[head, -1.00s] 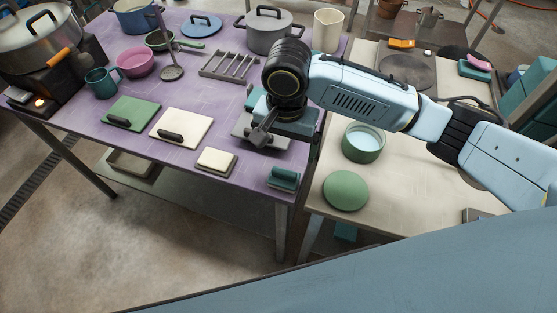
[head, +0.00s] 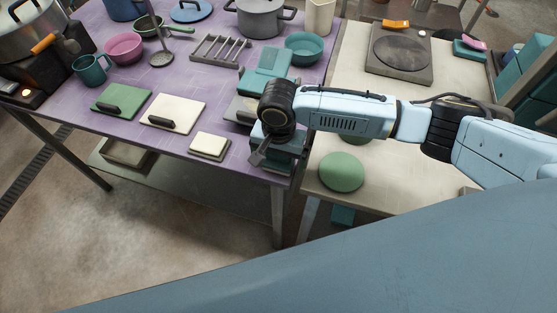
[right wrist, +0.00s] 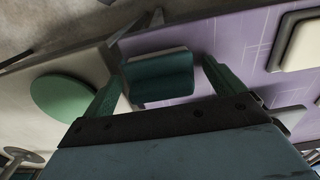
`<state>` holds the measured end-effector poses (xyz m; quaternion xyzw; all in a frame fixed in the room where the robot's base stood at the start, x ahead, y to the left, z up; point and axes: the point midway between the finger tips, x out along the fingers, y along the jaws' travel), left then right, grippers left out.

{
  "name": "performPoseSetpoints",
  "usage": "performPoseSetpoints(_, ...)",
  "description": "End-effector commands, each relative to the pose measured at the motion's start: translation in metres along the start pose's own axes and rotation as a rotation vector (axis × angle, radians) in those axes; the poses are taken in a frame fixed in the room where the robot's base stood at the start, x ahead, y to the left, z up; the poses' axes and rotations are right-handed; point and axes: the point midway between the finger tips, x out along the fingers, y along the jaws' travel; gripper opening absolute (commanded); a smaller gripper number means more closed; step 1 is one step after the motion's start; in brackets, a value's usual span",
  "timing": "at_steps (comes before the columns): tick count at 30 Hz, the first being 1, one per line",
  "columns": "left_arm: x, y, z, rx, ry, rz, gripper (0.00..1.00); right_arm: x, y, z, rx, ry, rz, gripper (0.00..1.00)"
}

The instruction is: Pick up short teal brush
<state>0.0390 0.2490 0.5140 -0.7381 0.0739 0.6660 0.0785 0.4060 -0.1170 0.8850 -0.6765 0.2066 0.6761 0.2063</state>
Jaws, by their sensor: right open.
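The short teal brush (right wrist: 160,72) shows in the right wrist view as a dark teal block with a paler upper edge. It lies near the edge of the purple table (right wrist: 238,50). My right gripper (right wrist: 161,90) is open, with one green finger on each side of the brush; I cannot tell whether either touches it. In the head view my right gripper (head: 266,156) is over the table's front right corner and hides the brush. My left gripper is not in view.
A larger teal object (head: 266,66) and a teal bowl (head: 304,47) stand behind my gripper. A cream block (head: 209,144) lies to its left. A green disc (head: 341,172) lies on the pale table (head: 385,192) to the right.

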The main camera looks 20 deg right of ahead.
Motion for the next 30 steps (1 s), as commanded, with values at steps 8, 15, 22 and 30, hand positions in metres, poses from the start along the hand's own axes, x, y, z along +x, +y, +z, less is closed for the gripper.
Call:
performPoseSetpoints(8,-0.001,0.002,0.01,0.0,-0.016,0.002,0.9,0.0,0.0,0.0,0.0,0.0,0.0,0.83)
performPoseSetpoints(15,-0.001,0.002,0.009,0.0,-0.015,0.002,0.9,0.0,0.0,0.0,0.0,0.0,0.0,0.51)
performPoseSetpoints(22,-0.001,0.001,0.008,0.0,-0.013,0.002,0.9,-0.001,0.0,0.0,0.0,0.0,-0.001,0.4)
performPoseSetpoints(30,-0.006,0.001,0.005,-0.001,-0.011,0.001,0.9,-0.031,-0.001,0.0,-0.001,0.002,-0.004,0.4)
